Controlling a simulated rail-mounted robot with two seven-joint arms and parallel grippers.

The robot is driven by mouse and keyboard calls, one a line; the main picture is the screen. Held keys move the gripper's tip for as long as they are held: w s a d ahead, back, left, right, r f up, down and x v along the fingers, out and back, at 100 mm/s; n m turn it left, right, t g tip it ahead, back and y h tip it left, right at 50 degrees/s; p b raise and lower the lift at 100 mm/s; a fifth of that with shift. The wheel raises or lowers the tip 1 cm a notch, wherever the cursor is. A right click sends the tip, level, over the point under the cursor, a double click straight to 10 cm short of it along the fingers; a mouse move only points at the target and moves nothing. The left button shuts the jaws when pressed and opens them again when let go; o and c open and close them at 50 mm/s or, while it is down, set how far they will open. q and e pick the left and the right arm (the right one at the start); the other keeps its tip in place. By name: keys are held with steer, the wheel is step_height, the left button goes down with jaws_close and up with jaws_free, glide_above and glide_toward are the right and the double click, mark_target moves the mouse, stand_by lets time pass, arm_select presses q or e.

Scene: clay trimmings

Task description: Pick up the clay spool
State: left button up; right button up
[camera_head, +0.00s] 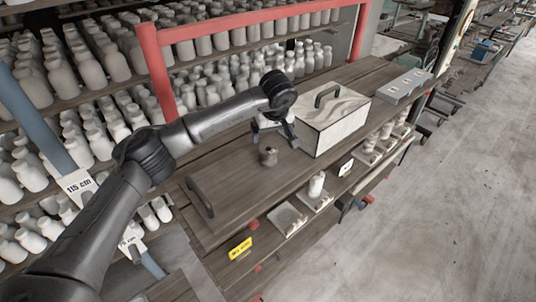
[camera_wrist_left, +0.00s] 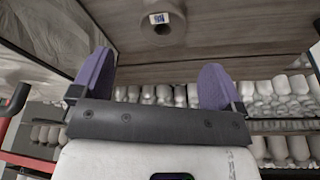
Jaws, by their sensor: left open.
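The clay spool (camera_head: 268,157) is a small grey-brown piece standing on the wooden bench top (camera_head: 240,180). In the left wrist view the clay spool (camera_wrist_left: 163,33) shows near the top edge, with a small pale label, beyond the gap between the fingers. My left gripper (camera_head: 273,134) is open and empty, just behind and above the spool in the head view. Its two purple fingers are apart in the left wrist view (camera_wrist_left: 156,78), and neither touches the spool. My right gripper is not in view.
A pale patterned box (camera_head: 335,125) with a dark handle stands right of the gripper. A grey block (camera_head: 405,86) lies farther right. A dark handle (camera_head: 199,198) is at the bench's left end. Shelves of pale bottles (camera_head: 85,65) and a red frame (camera_head: 157,75) stand behind.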

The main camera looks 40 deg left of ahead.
mark_target(268, 148)
arm_select(q)
steer(key=p+x, duration=0.1)
steer(key=x, duration=0.4)
steer(key=shift+f, duration=0.25)
steer(key=x, duration=0.1)
steer(key=p+x, duration=0.2)
steer(key=shift+s+f, duration=0.2)
steer(key=shift+f, duration=0.15)
steer(key=shift+x, duration=0.8)
steer(key=shift+c, duration=0.4)
steer(key=c, duration=1.1)
